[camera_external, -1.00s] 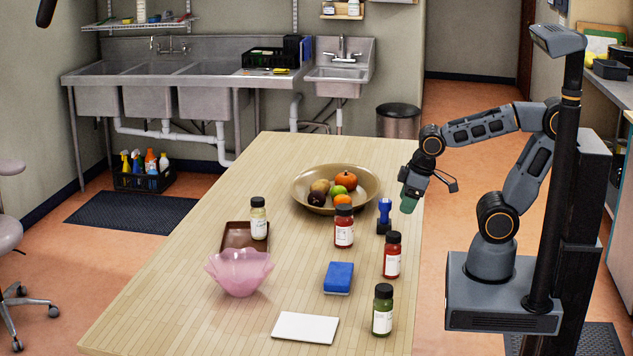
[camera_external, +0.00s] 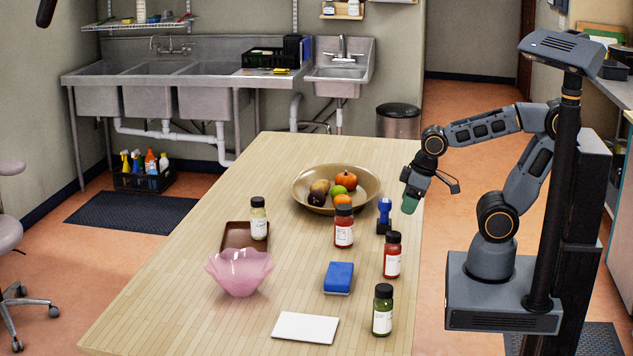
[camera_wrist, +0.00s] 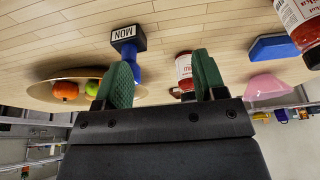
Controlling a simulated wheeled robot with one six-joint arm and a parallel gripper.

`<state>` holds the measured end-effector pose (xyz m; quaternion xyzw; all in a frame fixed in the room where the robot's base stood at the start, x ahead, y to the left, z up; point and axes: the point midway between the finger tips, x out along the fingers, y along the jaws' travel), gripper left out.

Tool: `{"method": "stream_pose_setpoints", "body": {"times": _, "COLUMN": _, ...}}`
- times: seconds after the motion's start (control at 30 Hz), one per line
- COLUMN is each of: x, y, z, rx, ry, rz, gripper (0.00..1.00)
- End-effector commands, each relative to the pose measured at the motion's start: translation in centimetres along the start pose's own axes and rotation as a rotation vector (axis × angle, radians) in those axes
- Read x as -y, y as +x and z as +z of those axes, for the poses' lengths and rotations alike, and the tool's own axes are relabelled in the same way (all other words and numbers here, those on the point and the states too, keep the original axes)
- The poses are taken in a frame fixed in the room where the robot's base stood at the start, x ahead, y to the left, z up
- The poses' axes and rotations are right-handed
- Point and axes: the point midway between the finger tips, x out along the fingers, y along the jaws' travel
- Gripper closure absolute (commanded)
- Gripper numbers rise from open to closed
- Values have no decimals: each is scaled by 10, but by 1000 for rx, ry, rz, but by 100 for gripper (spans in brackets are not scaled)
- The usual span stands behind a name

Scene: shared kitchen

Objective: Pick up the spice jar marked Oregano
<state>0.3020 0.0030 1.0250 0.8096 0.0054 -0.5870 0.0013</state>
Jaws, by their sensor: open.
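Several spice jars with black lids stand on the wooden table. A green-filled jar (camera_external: 382,312) is at the front right edge, a pale cream one (camera_external: 258,220) stands on the brown tray, and two red ones (camera_external: 343,228) (camera_external: 392,256) stand between. I cannot read "Oregano" on any jar; the green jar's label is too small. In the wrist view, two red jars (camera_wrist: 184,70) (camera_wrist: 297,22) show, with labels partly reading "ika". My gripper (camera_external: 409,203), with green fingers, is open and empty by the table's right edge, apart from every jar. It also shows in the wrist view (camera_wrist: 160,75).
A bowl of fruit (camera_external: 300,196) and a blue-topped black stamp (camera_external: 384,216) marked "MON" stand near my gripper. A blue sponge (camera_external: 338,277), pink bowl (camera_external: 239,275), brown tray (camera_external: 232,236) and white card (camera_external: 305,327) lie nearer the front. The table's left side is clear.

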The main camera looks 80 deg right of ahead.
Motion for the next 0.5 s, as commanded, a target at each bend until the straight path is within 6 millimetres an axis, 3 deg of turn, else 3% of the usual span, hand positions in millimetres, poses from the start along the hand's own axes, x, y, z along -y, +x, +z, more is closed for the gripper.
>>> {"method": "stream_pose_setpoints", "body": {"times": 0.13, "x": 0, "y": 0, "z": 0, "rx": 0, "ry": 0, "rz": 0, "gripper": 35}}
{"method": "stream_pose_setpoints", "body": {"times": 0.2, "x": 0, "y": 0, "z": 0, "rx": 0, "ry": 0, "rz": 0, "gripper": 30}}
{"method": "stream_pose_setpoints", "body": {"times": 0.5, "x": 0, "y": 1, "z": -5, "rx": -21, "ry": -7, "rz": 10, "gripper": 30}}
